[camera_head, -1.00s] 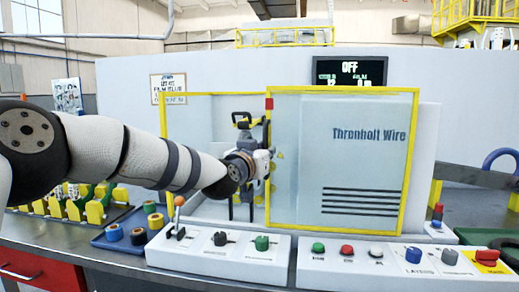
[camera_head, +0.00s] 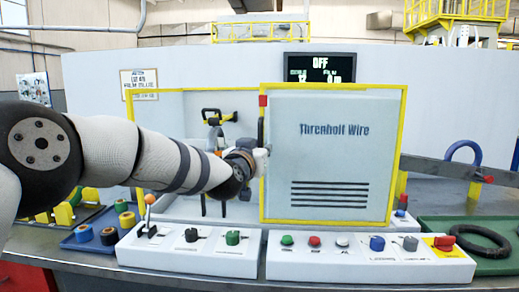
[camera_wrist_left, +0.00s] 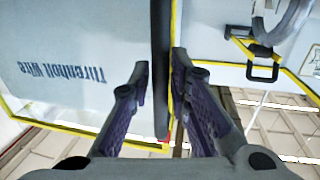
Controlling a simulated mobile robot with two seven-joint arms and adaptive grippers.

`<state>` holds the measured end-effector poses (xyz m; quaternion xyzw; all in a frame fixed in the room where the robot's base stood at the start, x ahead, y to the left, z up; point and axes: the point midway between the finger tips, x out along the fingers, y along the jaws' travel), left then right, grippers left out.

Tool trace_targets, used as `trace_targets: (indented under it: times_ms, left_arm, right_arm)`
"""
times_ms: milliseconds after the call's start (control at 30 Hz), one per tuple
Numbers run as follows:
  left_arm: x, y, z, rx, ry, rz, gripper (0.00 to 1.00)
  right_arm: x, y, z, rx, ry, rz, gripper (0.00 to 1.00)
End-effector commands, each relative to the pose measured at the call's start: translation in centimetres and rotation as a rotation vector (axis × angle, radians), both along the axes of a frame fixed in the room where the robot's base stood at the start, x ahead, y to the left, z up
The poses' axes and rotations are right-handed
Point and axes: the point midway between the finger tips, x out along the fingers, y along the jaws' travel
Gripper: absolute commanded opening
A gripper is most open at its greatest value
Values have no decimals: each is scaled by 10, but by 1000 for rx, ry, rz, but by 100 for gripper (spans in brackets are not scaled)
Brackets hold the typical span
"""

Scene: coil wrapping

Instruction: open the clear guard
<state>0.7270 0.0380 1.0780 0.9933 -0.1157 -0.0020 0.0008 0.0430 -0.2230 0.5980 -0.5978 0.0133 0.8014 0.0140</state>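The clear guard (camera_head: 335,150) is a pale see-through sliding panel in a yellow frame, lettered "Threnholt Wire", over the right part of the machine opening. It also fills the left side of the left wrist view (camera_wrist_left: 75,80). Its dark upright handle (camera_wrist_left: 160,45) runs along its left edge. My left gripper (camera_wrist_left: 158,75) has one finger on each side of the handle, closed in close against it. In the head view my left gripper (camera_head: 258,160) is at that edge, its fingertips partly hidden. My right gripper is out of view.
Left of the guard the opening shows a black-handled tool (camera_head: 215,116). A white control box with a lever (camera_head: 190,245) and a button panel (camera_head: 365,260) stand in front. Spools lie on a blue tray (camera_head: 95,243) at left; a black ring (camera_head: 482,241) lies on a green mat at right.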

Motion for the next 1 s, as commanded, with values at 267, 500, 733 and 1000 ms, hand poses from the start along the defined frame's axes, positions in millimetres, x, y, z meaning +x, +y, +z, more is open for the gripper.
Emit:
trace_targets:
  times_ms: [267, 500, 733, 1000]
  left_arm:
    - [0, 0, 1, -1, -3, 1, 32]
    - [-21, 5, 3, 0, -2, 0, 32]
    - [-76, 18, 3, 1, -3, 0, 32]
    - [-115, 27, 1, 0, -2, 0, 32]
  right_arm:
    - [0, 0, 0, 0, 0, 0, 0]
    - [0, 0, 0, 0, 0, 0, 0]
    - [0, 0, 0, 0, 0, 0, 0]
    - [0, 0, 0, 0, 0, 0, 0]
